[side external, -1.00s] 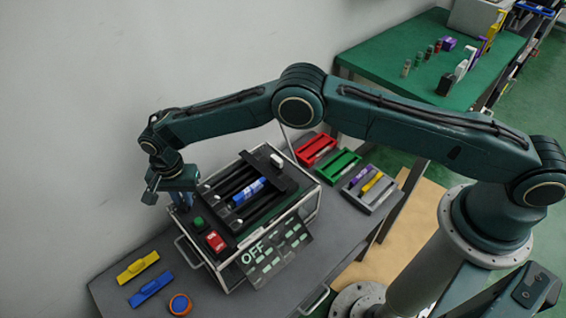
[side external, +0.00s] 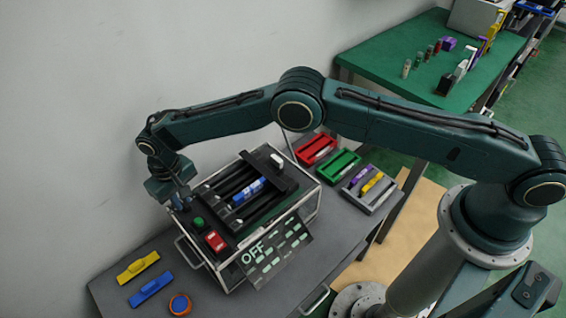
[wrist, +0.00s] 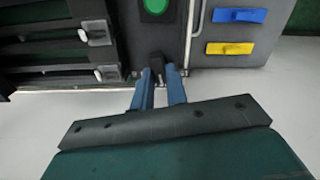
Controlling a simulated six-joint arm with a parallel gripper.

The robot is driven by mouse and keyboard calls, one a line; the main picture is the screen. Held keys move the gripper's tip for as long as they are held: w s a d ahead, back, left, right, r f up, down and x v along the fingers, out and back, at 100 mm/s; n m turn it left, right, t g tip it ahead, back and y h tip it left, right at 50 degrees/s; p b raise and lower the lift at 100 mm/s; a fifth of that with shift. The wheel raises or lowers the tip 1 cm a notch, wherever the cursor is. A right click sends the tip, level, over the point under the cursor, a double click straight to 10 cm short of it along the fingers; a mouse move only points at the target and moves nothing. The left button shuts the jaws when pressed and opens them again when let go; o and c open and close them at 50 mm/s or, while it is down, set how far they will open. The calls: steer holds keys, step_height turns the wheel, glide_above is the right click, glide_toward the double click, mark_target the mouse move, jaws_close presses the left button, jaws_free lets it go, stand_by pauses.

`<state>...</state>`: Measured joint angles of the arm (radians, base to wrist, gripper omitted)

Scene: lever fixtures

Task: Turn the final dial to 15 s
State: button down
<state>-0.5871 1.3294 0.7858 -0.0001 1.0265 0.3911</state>
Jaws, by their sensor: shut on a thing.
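The machine (side external: 219,258) is a dark-topped box in a metal frame on the grey table. Its tilted panel (side external: 272,252) reads "OFF" in large letters, with smaller markings too small to read. My gripper (side external: 182,203) is at the machine's back left corner, beside the green button (side external: 198,222). In the wrist view the blue fingers of my gripper (wrist: 160,76) are shut on a small black knob (wrist: 156,62), apparently the dial. The knob's markings cannot be seen. In the side view the gripper hides the knob.
A red switch (side external: 215,241) is close to the green button. Several slots with a blue cylinder (side external: 248,190) fill the machine's top. Yellow (side external: 138,266) and blue (side external: 151,289) handled pieces and an orange-blue round piece (side external: 180,304) lie at front left. The wall is close behind.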

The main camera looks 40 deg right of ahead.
steer(key=n, duration=0.4)
steer(key=shift+a+n, duration=0.1)
steer(key=shift+n, duration=0.2)
steer(key=n, duration=0.5)
steer(key=shift+s+a+r, duration=0.1)
steer(key=c, duration=1.4)
jaws_free()
step_height(320, 180, up, 14)
